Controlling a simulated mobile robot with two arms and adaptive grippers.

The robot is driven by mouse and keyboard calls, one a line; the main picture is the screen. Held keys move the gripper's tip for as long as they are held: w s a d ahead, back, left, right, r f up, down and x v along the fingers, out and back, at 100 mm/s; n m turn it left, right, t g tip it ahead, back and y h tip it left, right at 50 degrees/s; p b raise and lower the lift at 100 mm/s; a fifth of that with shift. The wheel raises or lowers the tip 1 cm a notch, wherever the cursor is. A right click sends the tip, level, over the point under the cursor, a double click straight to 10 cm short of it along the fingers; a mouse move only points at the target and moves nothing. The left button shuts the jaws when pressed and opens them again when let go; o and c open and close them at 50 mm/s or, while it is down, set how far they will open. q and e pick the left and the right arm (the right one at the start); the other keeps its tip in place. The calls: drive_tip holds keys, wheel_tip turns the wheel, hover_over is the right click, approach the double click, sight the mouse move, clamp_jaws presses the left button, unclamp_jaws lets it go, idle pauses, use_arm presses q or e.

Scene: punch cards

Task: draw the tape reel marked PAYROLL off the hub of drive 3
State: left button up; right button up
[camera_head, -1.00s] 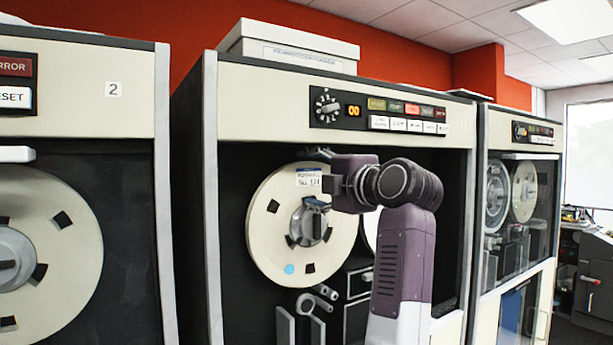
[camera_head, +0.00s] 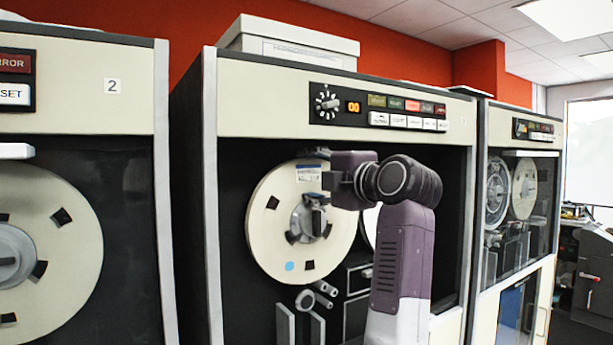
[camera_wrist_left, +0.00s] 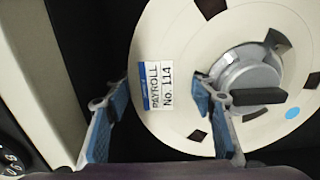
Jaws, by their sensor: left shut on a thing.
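The cream tape reel (camera_head: 268,235) sits upright on a hub (camera_head: 305,222) in the middle drive. In the left wrist view the reel (camera_wrist_left: 178,112) carries a label (camera_wrist_left: 157,86) reading PAYROLL No. 114, and the grey hub (camera_wrist_left: 243,75) has a dark bar across it. My left gripper (camera_head: 318,178) is at the reel's upper right, shut on it. In the wrist view one blue-padded finger of this gripper (camera_wrist_left: 157,106) is at the outer rim and the other beside the hub. My right gripper is not in view.
The middle drive has a control panel (camera_head: 378,107) above and guide rollers (camera_head: 306,300) below the reel. Drive 2 with another reel (camera_head: 60,215) stands at left, a further drive (camera_head: 520,200) at right. A white box (camera_head: 290,42) lies on top.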

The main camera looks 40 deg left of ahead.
use_arm(q)
drive_tip(key=shift+r, duration=0.25)
drive_tip(key=v, duration=0.7)
drive_tip(key=shift+d, duration=0.25)
idle(3.1)
drive_tip(key=v, duration=1.1)
drive_tip(key=shift+b, duration=0.3)
drive_tip(key=shift+s+f, duration=0.1)
drive_tip(key=shift+f, duration=0.05)
